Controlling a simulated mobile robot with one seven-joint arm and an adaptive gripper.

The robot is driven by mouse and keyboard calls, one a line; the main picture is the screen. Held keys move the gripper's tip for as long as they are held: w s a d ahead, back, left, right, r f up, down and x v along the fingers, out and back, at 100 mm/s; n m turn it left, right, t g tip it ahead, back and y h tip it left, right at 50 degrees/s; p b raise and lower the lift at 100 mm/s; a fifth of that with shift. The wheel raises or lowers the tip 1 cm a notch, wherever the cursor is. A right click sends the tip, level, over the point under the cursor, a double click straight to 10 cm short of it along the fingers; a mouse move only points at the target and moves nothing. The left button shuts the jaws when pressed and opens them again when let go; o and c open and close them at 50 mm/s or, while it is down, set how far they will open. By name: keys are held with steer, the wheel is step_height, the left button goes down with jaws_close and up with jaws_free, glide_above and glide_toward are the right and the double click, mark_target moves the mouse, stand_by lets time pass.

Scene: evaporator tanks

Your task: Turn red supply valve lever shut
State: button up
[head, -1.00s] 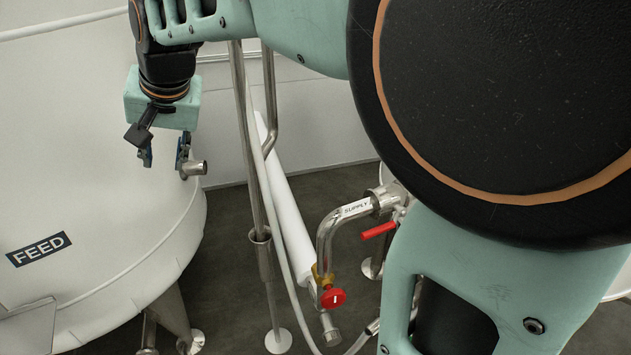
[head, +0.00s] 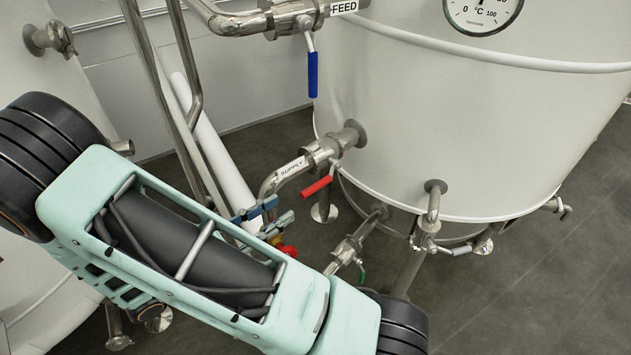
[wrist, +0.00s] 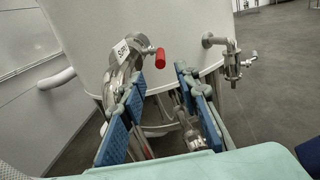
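The red supply valve lever (head: 317,187) hangs from the valve on the metal pipe labelled SUPPLY (head: 292,168), beside the white tank. It slants down to the left in the head view. In the wrist view the red lever (wrist: 160,58) shows beyond my fingertips, at a height between the two fingers. My gripper (head: 268,215) is left of and below the lever in the head view, apart from it. In the wrist view my gripper (wrist: 158,78) is open, its blue-padded fingers wide apart with nothing held.
A blue lever (head: 312,74) hangs from the FEED pipe above. A green-handled valve (head: 361,272) sits lower down. Steel uprights and a white pipe (head: 212,150) stand left of the SUPPLY pipe. The floor at right is clear.

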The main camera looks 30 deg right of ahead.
mark_target(328, 179)
steer(key=x, duration=1)
steer(key=shift+d+b, duration=0.25)
steer(key=shift+b, duration=0.05)
jaws_close()
